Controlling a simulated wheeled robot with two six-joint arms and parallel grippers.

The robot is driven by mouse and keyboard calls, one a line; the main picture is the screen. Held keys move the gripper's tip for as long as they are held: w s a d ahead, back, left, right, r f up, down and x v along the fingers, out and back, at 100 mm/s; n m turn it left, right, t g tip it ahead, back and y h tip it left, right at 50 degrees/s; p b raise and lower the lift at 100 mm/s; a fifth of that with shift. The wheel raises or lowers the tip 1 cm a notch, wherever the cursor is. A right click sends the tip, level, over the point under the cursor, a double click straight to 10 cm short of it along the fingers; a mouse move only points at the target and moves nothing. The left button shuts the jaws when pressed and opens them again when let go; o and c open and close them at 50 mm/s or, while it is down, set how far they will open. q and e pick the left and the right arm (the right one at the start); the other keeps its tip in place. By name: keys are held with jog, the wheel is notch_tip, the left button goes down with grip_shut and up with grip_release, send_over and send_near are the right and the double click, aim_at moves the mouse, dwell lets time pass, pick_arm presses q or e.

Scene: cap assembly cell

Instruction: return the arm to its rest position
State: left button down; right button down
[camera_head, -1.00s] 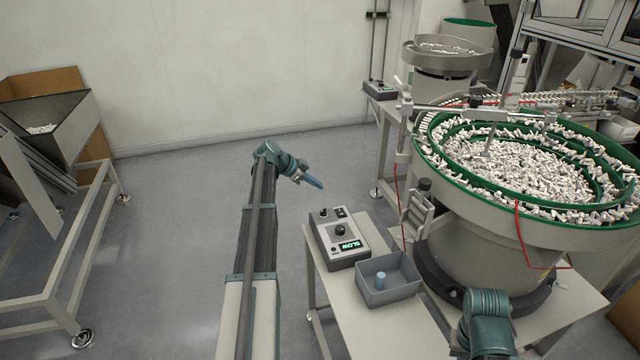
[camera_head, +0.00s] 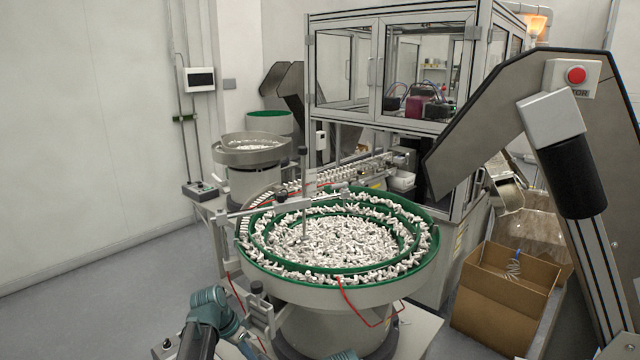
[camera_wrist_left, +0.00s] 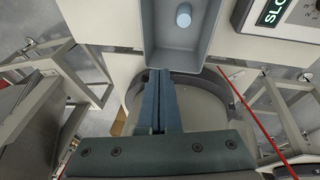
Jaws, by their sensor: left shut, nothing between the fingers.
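My left gripper (camera_wrist_left: 158,100) shows in the left wrist view. Its two long blue-grey fingers lie together with nothing between them. Beyond the fingertips, at the top of that view, is a grey tray (camera_wrist_left: 150,45) holding a small light-blue cylinder (camera_wrist_left: 183,16); I cannot tell the height between fingers and tray. In the head view, part of my left arm (camera_head: 207,308) shows at the lower left; its fingers cannot be made out there. My right gripper is not in view.
A large bowl feeder with a green rim (camera_head: 290,268), full of white parts, stands close in front of the arm. The control box (camera_wrist_left: 288,25) is right of the tray. A cardboard box (camera_head: 500,315) and an inclined conveyor (camera_head: 480,130) stand at the right. Floor at left is clear.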

pick_arm(q)
jog(key=s+d+r+n+g+y+p, duration=0.1)
jog(key=s+d+y+p, duration=0.1)
jog(key=s+d, duration=0.4)
jog(key=s+d+r+n+y+p, duration=0.1)
jog(key=s+d, duration=0.6)
jog(key=s, duration=0.8)
jog(key=shift+r+n+g+y+p, duration=0.45)
jog(key=shift+r+y, duration=0.35)
jog(key=shift+y, duration=0.2)
